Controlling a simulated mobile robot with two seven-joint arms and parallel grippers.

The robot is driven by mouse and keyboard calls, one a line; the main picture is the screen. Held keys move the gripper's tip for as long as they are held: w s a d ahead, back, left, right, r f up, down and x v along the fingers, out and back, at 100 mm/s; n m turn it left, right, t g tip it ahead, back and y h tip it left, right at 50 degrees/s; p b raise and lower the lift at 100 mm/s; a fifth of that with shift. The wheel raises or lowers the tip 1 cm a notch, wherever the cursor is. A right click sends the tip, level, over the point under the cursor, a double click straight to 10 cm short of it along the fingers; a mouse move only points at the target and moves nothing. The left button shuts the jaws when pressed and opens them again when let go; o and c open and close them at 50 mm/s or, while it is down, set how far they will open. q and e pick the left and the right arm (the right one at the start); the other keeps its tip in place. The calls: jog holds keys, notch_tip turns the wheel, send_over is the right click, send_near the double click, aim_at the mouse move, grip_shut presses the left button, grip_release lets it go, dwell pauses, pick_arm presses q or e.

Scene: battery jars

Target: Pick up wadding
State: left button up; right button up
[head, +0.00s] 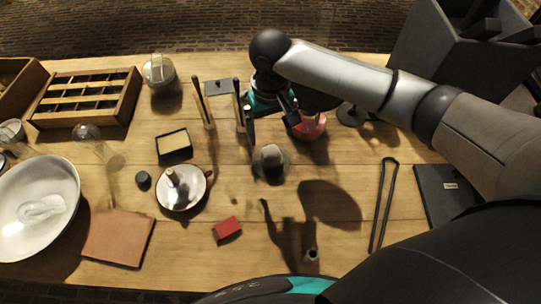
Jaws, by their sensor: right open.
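My right gripper (270,126) is open, above the table in the upper middle, with its fingers pointing down. No object shows between its fingers. A pink-red cup (312,127) is close beside it on the right, partly hidden by the gripper. A small glass jar with dark contents (270,162) stands just below it in the picture. I cannot say for sure which thing is the wadding. A pale, flat filling (174,143) lies in a small black tray to the left, and a whitish, translucent lump (41,209) lies in the large white bowl. My left gripper is not in view.
On the wooden table (255,225) are a compartment box (87,97), a mug (181,188), a red block (227,229), a brown pad (118,237), upright rods near the gripper and black tongs (382,205). A dark bin (455,55) stands back right.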

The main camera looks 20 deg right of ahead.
aim_at(271, 151)
notch_tip(271, 151, down, 3)
jog(key=shift+f+b, duration=0.15)
jog(key=shift+b, duration=0.15)
jog(key=f+b, duration=0.1)
jog(key=f, duration=0.4)
jog(key=shift+s+f+b, duration=0.1)
jog(key=shift+s+b, duration=0.1)
jog(key=shift+b, duration=0.1)
jog(key=shift+c, duration=0.3)
jog(key=c, duration=1.3)
